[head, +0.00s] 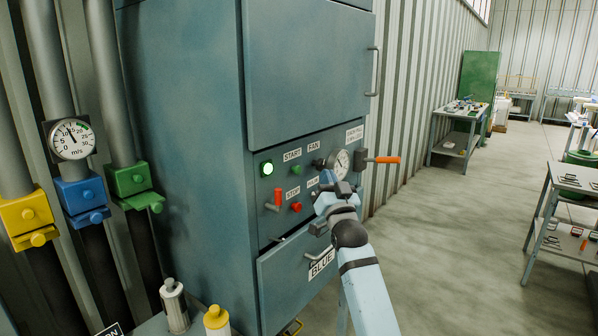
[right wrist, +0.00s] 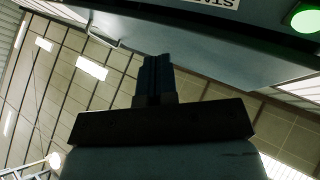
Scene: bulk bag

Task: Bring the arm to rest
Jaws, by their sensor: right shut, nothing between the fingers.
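My right gripper (head: 327,178) is in front of the control panel of the blue-grey cabinet (head: 190,120) in the head view. My right arm (head: 365,290) reaches up to it from the bottom. In the right wrist view the fingers of the right gripper (right wrist: 155,72) are together, with nothing seen between them. Behind them are the ceiling and the underside of a cabinet part. The gripper covers part of the panel in the head view, so I cannot tell whether it touches anything. My left gripper is not in view.
The panel has a lit green lamp (head: 267,168), a red-handled lever (head: 277,200), a dial (head: 340,161) and an orange handle (head: 385,160). A drawer labelled BLUE (head: 290,275) is below. Pipes with yellow (head: 28,218), blue and green clamps stand left. Open floor (head: 450,230) lies right.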

